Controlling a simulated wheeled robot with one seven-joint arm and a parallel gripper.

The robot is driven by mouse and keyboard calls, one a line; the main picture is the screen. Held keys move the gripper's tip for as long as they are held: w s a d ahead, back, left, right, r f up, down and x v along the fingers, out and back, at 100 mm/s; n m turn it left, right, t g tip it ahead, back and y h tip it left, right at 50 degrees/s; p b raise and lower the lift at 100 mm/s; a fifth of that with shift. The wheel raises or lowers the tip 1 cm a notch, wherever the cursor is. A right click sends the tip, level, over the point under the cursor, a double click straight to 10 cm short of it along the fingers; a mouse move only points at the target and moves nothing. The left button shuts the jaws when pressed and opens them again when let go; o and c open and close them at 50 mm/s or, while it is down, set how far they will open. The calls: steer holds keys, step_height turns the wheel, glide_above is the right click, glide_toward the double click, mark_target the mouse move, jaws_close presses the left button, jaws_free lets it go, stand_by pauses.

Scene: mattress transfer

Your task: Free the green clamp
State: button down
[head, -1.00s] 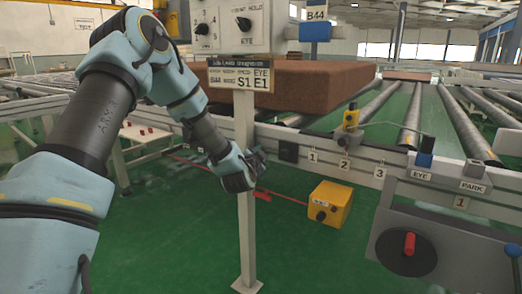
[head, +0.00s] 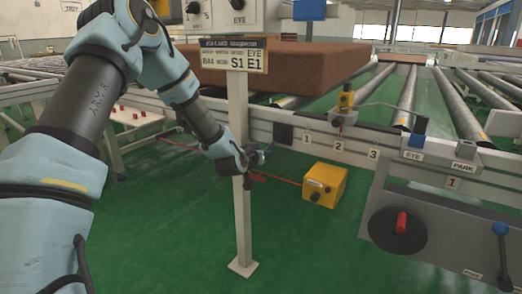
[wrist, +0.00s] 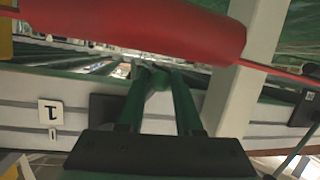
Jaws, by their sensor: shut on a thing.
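My gripper (head: 254,157) is at the pale post (head: 242,215), beside the conveyor's side rail. In the wrist view my gripper (wrist: 158,82) has its two dark fingers close together at the tips, around a small green piece that looks like the green clamp (wrist: 159,77). The fingers and the clamp are close in colour, so its outline is hard to make out. In the head view the clamp is too small to tell from my gripper. A red cylinder (wrist: 130,25) on a red cord crosses the top of the wrist view, near the fingers.
A brown mattress (head: 300,75) lies on the rollers behind the post. A yellow box (head: 324,185) stands on the green floor. A grey panel with a red handle (head: 401,222) and a blue-knobbed lever (head: 500,229) is at right. The rail (head: 350,147) carries numbered labels.

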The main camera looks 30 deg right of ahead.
steer(key=shift+s+d+n, duration=0.25)
steer(key=shift+s+n, duration=0.05)
steer(key=shift+n, duration=0.1)
steer(key=shift+f, duration=0.1)
steer(key=c, duration=0.6)
jaws_free()
steer(key=shift+s+a, duration=0.1)
steer(key=p+v, duration=0.1)
steer(key=v, duration=0.9)
steer(key=shift+a, duration=0.35)
